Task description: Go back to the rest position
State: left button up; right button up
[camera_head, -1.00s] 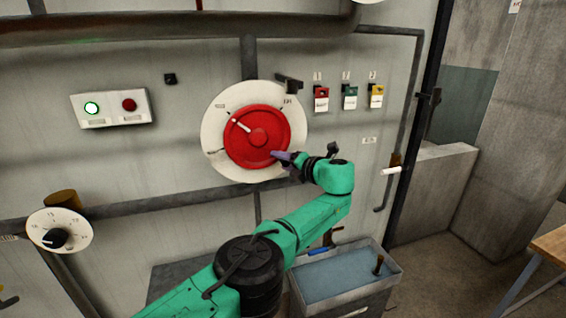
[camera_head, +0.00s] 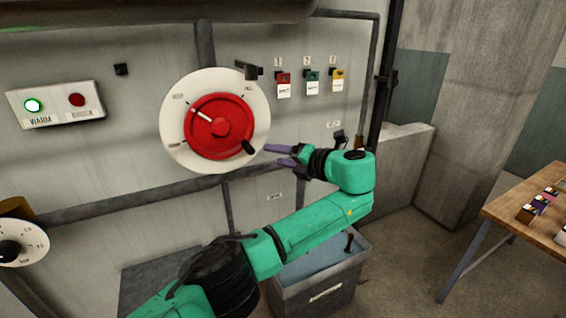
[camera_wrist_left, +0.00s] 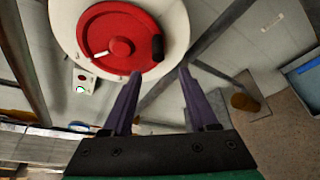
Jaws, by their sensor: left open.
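My left gripper (camera_head: 282,156) is open and empty, its two purple fingers apart in front of the grey panel, just right of the red wheel (camera_head: 208,137). The wheel has a white spoke mark and a black knob at its lower right, and sits on a round white dial plate (camera_head: 262,125). In the left wrist view the fingers (camera_wrist_left: 158,75) are spread below the red wheel (camera_wrist_left: 105,58), with nothing between them. My green left arm reaches in from the bottom left. My right gripper does not show.
A control box (camera_head: 55,105) with a lit green button and a red button is on the panel's left. Three coloured tags (camera_head: 312,84) hang at upper right. A grey tub (camera_head: 318,286) stands below my arm. A wooden table (camera_head: 540,214) is at right, with open floor before it.

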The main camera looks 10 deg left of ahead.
pick_arm(q)
notch_tip(320, 180, down, 24)
jog(key=a+n+g+h, duration=0.1)
jog(key=n+g+h, duration=0.1)
jog(key=n+h, duration=0.25)
jog(key=s+a+f+n+g+h, duration=0.1)
jog(key=s+f+n+h, duration=0.2)
jog(key=f, duration=0.8)
jog(key=s+a+f+n+g+h, duration=0.15)
jog(key=s+f+n, duration=0.3)
jog(key=f, duration=0.65)
jog(key=s+a+f+n+g+h, duration=0.25)
jog(key=s+f+n, duration=0.55)
jog(key=s+f, duration=0.95)
jog(key=s+a+f+n, duration=0.2)
jog(key=s+n, duration=0.2)
jog(key=s, duration=0.5)
jog(key=s+a+f+n+h, duration=0.1)
jog(key=s+a+f+n, duration=0.2)
jog(key=s, duration=0.6)
jog(key=s+a+f+n, duration=0.2)
jog(key=s+n, duration=0.4)
jog(key=s, duration=0.3)
jog(key=shift+s+a+f+n+g+b, duration=0.15)
jog(key=shift+a+f+n+g+b, duration=0.15)
jog(key=shift+a+n+b, duration=0.1)
